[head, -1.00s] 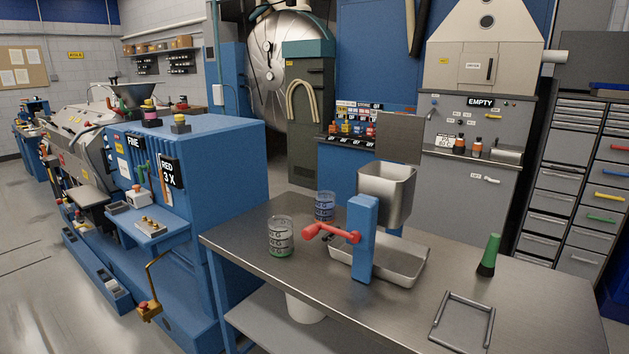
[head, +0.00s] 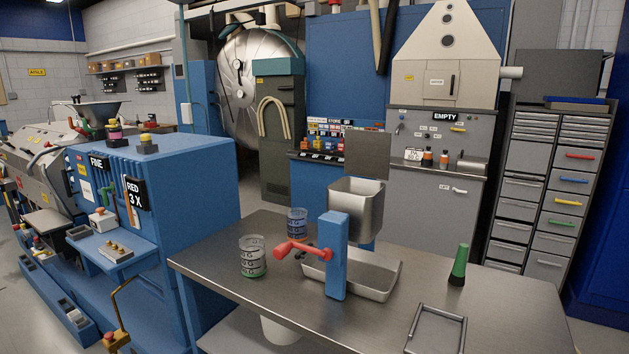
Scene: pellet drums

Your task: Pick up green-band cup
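A clear cup with dark markings and a green band at its base, the green-band cup (head: 252,257), stands upright on the steel table (head: 210,250) near its left side. A similar cup with blue in it (head: 297,223) stands behind it to the right. The red crank handle of the blue-post dispenser (head: 337,255) reaches close to the green-band cup's right side. Whether they touch I cannot tell. My gripper is not in view.
A steel hopper (head: 357,207) and shallow tray (head: 384,280) belong with the dispenser. A blue machine (head: 190,190) stands at left. The table between tray and frame is clear.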

